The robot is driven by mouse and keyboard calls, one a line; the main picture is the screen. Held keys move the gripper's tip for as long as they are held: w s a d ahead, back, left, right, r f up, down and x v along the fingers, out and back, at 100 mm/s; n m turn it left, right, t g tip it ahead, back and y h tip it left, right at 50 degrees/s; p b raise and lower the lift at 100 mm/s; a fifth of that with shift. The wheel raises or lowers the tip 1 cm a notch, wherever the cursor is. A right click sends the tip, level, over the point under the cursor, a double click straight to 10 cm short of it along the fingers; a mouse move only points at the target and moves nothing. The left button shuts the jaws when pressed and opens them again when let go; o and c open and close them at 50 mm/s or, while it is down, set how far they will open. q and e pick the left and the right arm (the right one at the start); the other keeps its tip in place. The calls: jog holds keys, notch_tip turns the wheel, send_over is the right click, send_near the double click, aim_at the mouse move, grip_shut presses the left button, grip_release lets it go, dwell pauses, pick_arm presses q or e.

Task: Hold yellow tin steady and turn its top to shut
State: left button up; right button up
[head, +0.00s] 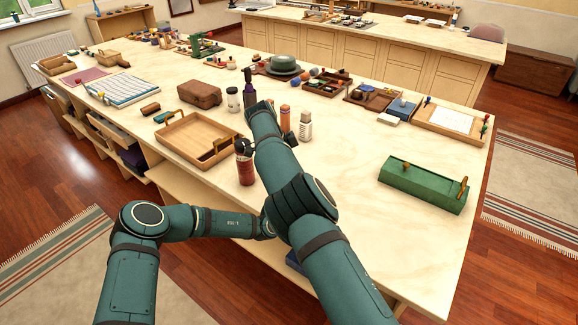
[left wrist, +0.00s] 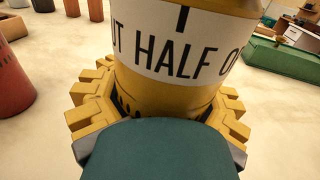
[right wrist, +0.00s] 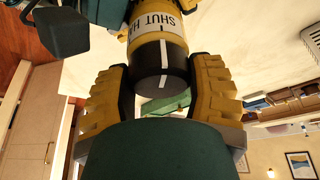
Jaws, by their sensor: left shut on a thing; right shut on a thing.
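The yellow tin (left wrist: 180,100) has a white label with black lettering, part of which reads "HALF" in the left wrist view. My left gripper (left wrist: 158,95) is shut around the tin's yellow body. In the right wrist view the tin (right wrist: 149,24) shows its label with "SHUT" and its black top (right wrist: 155,62), which bears a white stripe. My right gripper (right wrist: 164,82) has its yellow fingers on both sides of the black top and is shut on it. I cannot tell which label mark the stripe meets. In the head view my arms hide the tin and both grippers.
A dark red bottle (head: 245,168) stands close left of my right arm, near a wooden tray (head: 185,152). A white bottle (head: 305,126) and an orange one (head: 285,118) stand behind. A green toolbox (head: 422,187) lies at right. The tabletop between arm and toolbox is clear.

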dwell(0.4)
jog(key=o, duration=1.2)
jog(key=shift+o, duration=0.2)
